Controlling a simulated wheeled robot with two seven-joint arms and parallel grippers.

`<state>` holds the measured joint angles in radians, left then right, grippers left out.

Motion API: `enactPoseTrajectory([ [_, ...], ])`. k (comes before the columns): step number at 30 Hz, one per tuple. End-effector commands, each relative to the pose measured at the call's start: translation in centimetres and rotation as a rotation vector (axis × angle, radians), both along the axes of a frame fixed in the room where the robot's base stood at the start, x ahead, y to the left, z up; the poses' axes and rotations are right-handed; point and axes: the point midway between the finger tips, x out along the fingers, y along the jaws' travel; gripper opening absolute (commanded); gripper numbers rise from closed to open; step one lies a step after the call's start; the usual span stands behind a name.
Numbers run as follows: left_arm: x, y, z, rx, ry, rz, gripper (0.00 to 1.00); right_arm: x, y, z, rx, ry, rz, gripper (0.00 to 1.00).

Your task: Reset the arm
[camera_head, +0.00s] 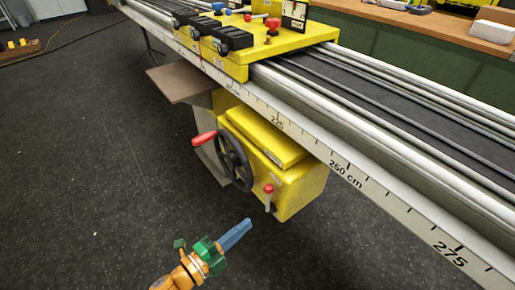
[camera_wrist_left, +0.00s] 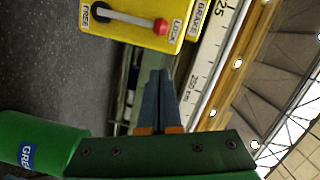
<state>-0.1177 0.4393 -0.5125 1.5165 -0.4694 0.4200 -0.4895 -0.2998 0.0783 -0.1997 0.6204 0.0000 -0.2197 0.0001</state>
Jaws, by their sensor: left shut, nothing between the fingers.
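My left gripper (camera_head: 240,231) is in the lower middle of the head view, with its blue-grey fingers shut and empty. It is in the air, in front of and below the yellow box (camera_head: 298,186) of the machine. The box carries a black handwheel (camera_head: 233,158) with a red handle and a small lever with a red knob (camera_head: 269,188). In the left wrist view, the closed fingers (camera_wrist_left: 158,80) point toward a yellow panel that bears a grey lever (camera_wrist_left: 125,19). The lever's red knob is beside the word LOCK; FREE is at its other end. My right gripper is not in view.
A long machine bed with a centimetre scale (camera_head: 345,169) runs diagonally above the box. A yellow carriage with black clamps (camera_head: 229,39) sits on it. A wooden-topped bench (camera_head: 440,27) stands behind.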

Motion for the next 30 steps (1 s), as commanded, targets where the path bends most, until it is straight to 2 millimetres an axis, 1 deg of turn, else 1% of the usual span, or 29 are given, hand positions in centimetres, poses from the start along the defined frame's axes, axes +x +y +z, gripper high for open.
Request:
enactPoseTrajectory([
  [2,0.5,2.4,-4.2,-0.023,0.168,0.127,0.00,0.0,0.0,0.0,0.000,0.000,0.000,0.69],
  [3,0.3,4.3,-7.3,-0.046,0.297,0.228,0.00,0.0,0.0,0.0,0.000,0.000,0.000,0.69],
  [4,-0.3,5.8,-10.0,-0.065,0.406,0.315,0.00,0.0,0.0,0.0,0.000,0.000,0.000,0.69],
  [5,-1.3,7.3,-12.7,-0.086,0.516,0.402,0.00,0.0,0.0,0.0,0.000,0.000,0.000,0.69],
  [6,-3.0,9.2,-16.1,-0.116,0.656,0.517,0.00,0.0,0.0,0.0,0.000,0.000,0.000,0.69],
  [8,-6.3,11.3,-20.4,-0.153,0.843,0.674,0.00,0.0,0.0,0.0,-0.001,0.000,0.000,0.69],
  [9,-8.8,12.4,-22.7,-0.176,0.954,0.770,0.00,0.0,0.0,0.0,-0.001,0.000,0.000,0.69],
  [11,-12.7,13.6,-25.6,-0.203,1.101,0.898,0.00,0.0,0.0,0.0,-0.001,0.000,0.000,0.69],
  [12,-15.2,14.1,-27.0,-0.219,1.188,0.977,0.00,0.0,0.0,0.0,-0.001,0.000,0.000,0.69],
  [14,-19.1,14.5,-28.8,-0.238,1.309,1.086,0.00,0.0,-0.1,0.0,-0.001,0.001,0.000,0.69],
  [15,-21.7,14.6,-29.7,-0.249,1.385,1.157,0.00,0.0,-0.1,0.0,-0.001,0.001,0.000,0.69],
  [17,-25.5,14.6,-30.7,-0.262,1.492,1.257,0.00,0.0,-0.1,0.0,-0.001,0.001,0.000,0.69],
  [18,-28.1,14.4,-31.2,-0.268,1.560,1.323,0.00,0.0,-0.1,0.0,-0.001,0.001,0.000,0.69],
  [19,-30.0,14.2,-31.5,-0.272,1.611,1.371,0.00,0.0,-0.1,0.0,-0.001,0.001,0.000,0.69],
  [20,-30.2,14.3,-29.0,-0.276,1.619,1.383,0.00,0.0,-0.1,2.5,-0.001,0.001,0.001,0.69],
  [21,-29.9,14.3,-26.1,-0.277,1.610,1.376,0.00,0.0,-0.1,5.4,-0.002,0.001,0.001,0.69],
  [24,-29.8,14.3,-21.9,-0.275,1.607,1.372,0.00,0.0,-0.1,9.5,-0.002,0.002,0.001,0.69],
  [27,-29.7,14.4,-18.9,-0.274,1.605,1.370,0.00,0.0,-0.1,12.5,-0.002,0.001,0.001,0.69],
  [30,-29.7,14.4,-17.4,-0.273,1.603,1.368,0.00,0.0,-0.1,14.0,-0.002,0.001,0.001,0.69],
])
